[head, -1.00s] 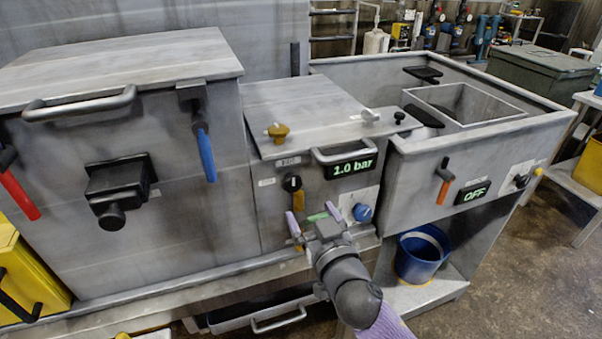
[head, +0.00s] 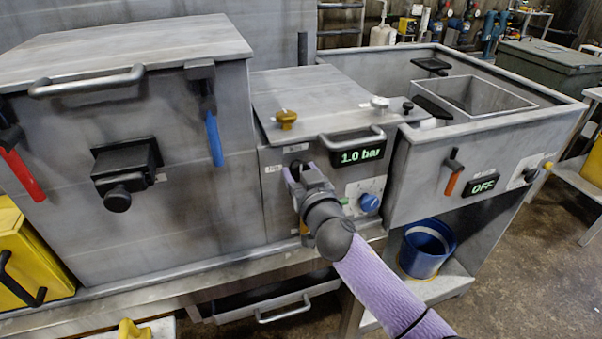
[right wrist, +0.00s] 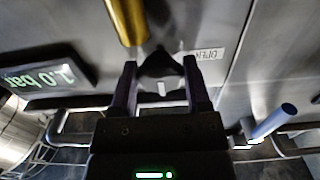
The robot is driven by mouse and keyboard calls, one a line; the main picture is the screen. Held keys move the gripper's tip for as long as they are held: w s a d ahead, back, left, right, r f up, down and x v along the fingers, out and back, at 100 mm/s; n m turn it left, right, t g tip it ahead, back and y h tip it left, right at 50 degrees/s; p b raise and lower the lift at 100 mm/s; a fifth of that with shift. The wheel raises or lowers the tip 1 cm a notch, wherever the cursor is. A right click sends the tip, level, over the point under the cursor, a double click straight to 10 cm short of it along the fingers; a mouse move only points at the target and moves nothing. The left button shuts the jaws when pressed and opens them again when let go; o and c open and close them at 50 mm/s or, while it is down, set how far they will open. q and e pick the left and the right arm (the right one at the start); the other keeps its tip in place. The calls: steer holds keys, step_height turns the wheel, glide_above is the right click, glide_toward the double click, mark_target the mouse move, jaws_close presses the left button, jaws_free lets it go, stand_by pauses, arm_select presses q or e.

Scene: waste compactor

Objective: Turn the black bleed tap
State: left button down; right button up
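The black bleed tap (right wrist: 160,70) shows in the right wrist view as a dark knob with a white mark, on the grey front panel. My right gripper (right wrist: 160,72) has its fingers parted, one tip on each side of the knob. I cannot tell if they touch it. In the head view my right gripper (head: 303,172) is at the panel left of the 1.0 bar display (head: 357,156) and hides most of the tap. My left gripper is not in view.
A yellow lever (right wrist: 127,20) is close to the tap. A blue knob (head: 369,202) is on the panel to the right, and a bar handle (head: 352,138) crosses above. A blue-handled lever (head: 214,138) hangs on the left cabinet. A blue bucket (head: 427,248) stands below right.

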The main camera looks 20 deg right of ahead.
steer(key=c, duration=0.5)
steer(key=shift+c, duration=0.2)
steer(key=shift+n, duration=0.3)
steer(key=shift+d+n+p, duration=0.1)
steer(key=shift+n+p, duration=1.2)
steer(key=shift+n, duration=6.6)
steer(key=o, duration=1.2)
